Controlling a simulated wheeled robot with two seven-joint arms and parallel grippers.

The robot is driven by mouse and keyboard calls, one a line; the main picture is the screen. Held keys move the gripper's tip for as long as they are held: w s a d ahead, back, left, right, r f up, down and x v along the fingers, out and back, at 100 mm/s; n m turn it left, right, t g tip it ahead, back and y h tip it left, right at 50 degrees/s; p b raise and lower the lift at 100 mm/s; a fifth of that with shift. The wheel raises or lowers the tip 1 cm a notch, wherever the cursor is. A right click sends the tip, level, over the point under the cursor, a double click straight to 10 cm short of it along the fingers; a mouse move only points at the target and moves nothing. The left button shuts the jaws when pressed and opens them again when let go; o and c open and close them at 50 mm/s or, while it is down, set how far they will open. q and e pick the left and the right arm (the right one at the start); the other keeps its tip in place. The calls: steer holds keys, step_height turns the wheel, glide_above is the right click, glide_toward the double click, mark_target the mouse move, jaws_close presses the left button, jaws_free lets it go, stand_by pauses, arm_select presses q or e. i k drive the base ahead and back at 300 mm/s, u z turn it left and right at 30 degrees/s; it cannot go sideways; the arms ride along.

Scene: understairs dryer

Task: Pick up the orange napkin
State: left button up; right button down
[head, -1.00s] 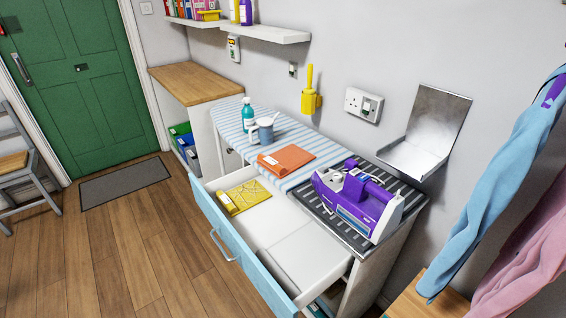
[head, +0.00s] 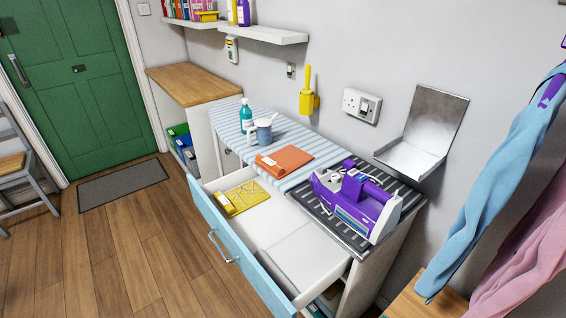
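The orange napkin (head: 286,160) lies folded and flat on the blue-and-white striped cloth (head: 231,128) that covers the counter top. A small white label shows at its left edge. It lies behind the open drawer and to the left of a purple-and-white machine (head: 356,203). Neither of my grippers shows in the head view.
A blue-fronted drawer (head: 232,247) stands pulled out in front of the counter, with a yellow folded cloth (head: 241,198) inside. A grey mug (head: 263,131) and a teal bottle (head: 246,115) stand behind the napkin. Floor at the left front is clear.

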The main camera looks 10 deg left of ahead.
mark_target(282, 163)
steer(key=z, duration=1.55)
steer(key=k, duration=0.75)
steer(key=u, duration=0.8)
steer(key=i, duration=0.5)
